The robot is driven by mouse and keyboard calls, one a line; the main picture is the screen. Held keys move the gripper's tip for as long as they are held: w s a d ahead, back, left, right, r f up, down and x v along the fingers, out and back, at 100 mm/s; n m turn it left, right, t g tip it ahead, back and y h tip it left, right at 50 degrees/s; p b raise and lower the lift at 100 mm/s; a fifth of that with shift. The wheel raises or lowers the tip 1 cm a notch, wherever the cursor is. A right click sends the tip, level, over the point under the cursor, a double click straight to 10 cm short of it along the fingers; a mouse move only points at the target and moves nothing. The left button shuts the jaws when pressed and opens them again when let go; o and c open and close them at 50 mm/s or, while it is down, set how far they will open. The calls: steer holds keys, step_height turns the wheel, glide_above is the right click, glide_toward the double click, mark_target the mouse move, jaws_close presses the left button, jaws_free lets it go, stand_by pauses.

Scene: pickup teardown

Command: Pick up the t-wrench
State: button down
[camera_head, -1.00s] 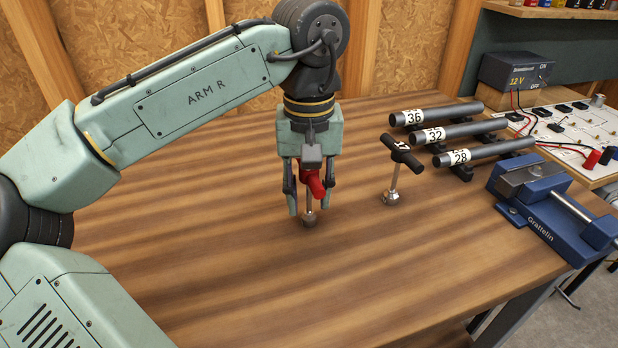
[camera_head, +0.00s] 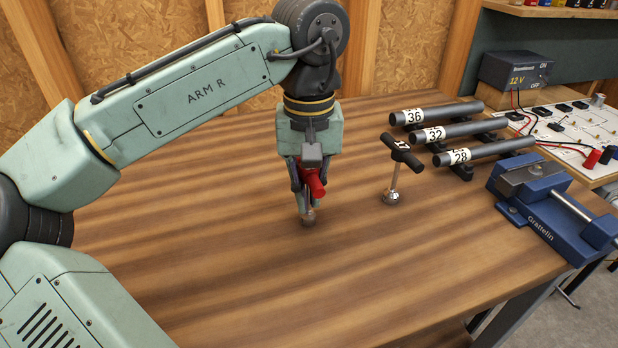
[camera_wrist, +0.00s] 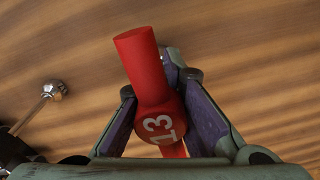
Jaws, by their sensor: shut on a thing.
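A red-handled t-wrench marked 13 (camera_head: 315,183) stands upright on the wooden table, its socket end at the tabletop. In the wrist view the red handle (camera_wrist: 146,70) lies between the two purple-padded fingers (camera_wrist: 160,115). A second t-wrench with a black handle (camera_head: 402,152) stands upright to the right, apart from my gripper. Its shaft and socket also show at the left of the wrist view (camera_wrist: 53,91).
Several dark tubes, labelled 36, 32 and 28 (camera_head: 485,151), lie on supports at the back right. A blue vise (camera_head: 540,205) sits at the table's right edge. A 12 V power box (camera_head: 515,72) and wired board (camera_head: 570,130) stand beyond. The front table area is clear.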

steer(key=shift+r, duration=0.1)
step_height(320, 180, up, 18)
steer(key=p, duration=0.4)
steer(key=c, duration=2.3)
jaws_free()
steer(key=shift+d, duration=0.1)
jaws_close()
